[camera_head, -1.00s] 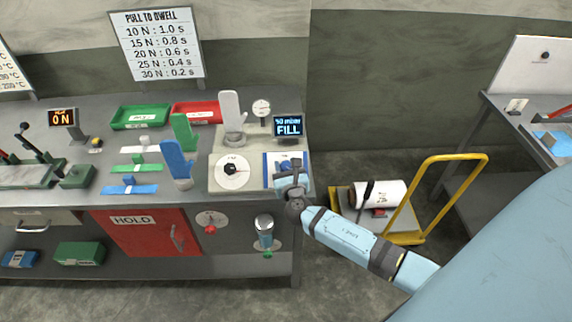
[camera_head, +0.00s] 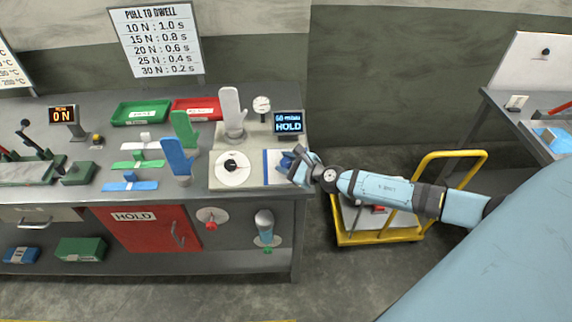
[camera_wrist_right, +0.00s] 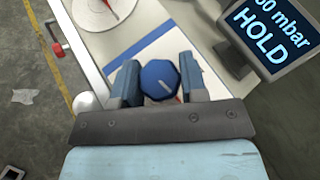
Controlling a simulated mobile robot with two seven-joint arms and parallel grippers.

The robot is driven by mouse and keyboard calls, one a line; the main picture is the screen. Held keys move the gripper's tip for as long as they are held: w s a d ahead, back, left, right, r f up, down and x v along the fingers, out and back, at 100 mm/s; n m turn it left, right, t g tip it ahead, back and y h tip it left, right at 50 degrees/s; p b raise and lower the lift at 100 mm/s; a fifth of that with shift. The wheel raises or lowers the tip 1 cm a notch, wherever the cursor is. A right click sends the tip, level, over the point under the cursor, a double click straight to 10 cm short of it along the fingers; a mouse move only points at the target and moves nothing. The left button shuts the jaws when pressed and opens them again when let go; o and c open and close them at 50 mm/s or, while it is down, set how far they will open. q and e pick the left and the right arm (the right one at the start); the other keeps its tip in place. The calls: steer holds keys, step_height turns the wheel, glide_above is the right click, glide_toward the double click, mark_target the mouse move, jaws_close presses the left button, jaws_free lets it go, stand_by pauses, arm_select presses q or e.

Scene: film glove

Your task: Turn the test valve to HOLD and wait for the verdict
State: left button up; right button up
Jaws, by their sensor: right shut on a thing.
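The test valve is a blue knob (camera_wrist_right: 159,80) with a white mark, seen from above in the right wrist view. My right gripper (camera_wrist_right: 160,85) has one finger on each side of it and is shut on it. In the head view my right gripper (camera_head: 296,165) reaches in from the right and hides most of the knob. The small display (camera_head: 289,122) behind the valve reads HOLD with a mbar value above it; it also shows in the right wrist view (camera_wrist_right: 270,32). No verdict word shows on it. My left gripper is not in view.
Green (camera_head: 140,113) and red (camera_head: 198,108) trays lie farther left. A yellow cart (camera_head: 385,236) stands on the floor beside the bench.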

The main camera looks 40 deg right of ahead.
steer(key=shift+f+n+g+y+b, duration=0.1)
steer(key=shift+n+g+y+b, duration=0.35)
steer(key=shift+n, duration=0.35)
steer(key=shift+n+g+y, duration=0.3)
steer(key=shift+g+y, duration=0.05)
steer(key=o, duration=0.9)
steer(key=shift+b+v, duration=3)
steer(key=shift+v, duration=3.9)
